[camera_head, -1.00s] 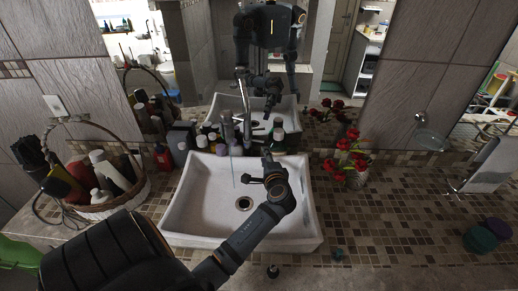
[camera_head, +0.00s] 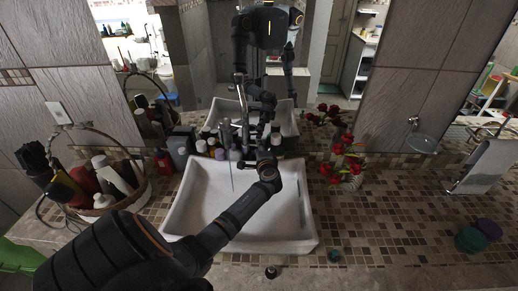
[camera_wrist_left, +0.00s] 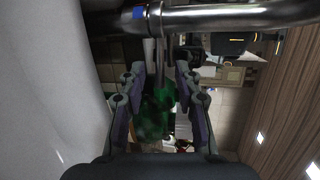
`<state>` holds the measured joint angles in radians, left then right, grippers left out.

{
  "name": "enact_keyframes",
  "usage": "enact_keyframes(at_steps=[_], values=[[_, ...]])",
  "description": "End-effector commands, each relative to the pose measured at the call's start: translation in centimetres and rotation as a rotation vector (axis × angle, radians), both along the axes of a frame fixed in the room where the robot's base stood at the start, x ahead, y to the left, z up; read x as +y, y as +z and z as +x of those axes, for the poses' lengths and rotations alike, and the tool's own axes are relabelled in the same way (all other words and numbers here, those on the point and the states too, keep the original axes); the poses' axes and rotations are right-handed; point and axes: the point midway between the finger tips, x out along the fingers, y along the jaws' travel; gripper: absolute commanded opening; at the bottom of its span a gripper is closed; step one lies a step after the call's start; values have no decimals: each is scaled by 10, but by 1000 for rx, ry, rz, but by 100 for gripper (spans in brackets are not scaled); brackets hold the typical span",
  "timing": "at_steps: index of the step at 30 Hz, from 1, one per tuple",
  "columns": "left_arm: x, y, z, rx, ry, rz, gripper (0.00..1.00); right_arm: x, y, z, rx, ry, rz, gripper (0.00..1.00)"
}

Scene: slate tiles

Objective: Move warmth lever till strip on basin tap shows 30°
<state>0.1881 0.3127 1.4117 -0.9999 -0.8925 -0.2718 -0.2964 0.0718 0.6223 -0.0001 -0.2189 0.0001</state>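The basin tap (camera_head: 228,134) stands at the back of the white basin (camera_head: 307,215), and a thin stream of water falls from it. In the left wrist view the tap's chrome tube (camera_wrist_left: 235,16) crosses the top, with a small blue band (camera_wrist_left: 139,13) near its left part. I can make out no number on it. I cannot tell the warmth lever apart for sure. My left gripper (camera_head: 262,148) is over the back of the basin, just right of the tap. Its fingers (camera_wrist_left: 160,75) are apart, with no clear hold on anything. My right gripper is not in view.
Several bottles stand behind the basin; a green one (camera_wrist_left: 157,112) shows beyond my fingers. A basket (camera_head: 140,190) of bottles is at the left, red flowers (camera_head: 345,165) at the right. A mirror behind shows my reflection. The tiled counter at the right is mostly clear.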

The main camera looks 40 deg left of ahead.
Motion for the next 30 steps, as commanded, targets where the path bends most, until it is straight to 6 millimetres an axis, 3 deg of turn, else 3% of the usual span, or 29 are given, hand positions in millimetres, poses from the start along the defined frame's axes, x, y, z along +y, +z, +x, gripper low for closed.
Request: enact_keyframes(at_steps=[3,10,23,30], values=[[0,0,0,0,0,0,30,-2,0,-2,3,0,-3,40],[0,0,0,0,0,0,0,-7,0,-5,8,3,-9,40],[0,0,-2,3,-12,1,0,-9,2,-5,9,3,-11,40],[1,2,-19,7,-245,7,0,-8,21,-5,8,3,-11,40]])
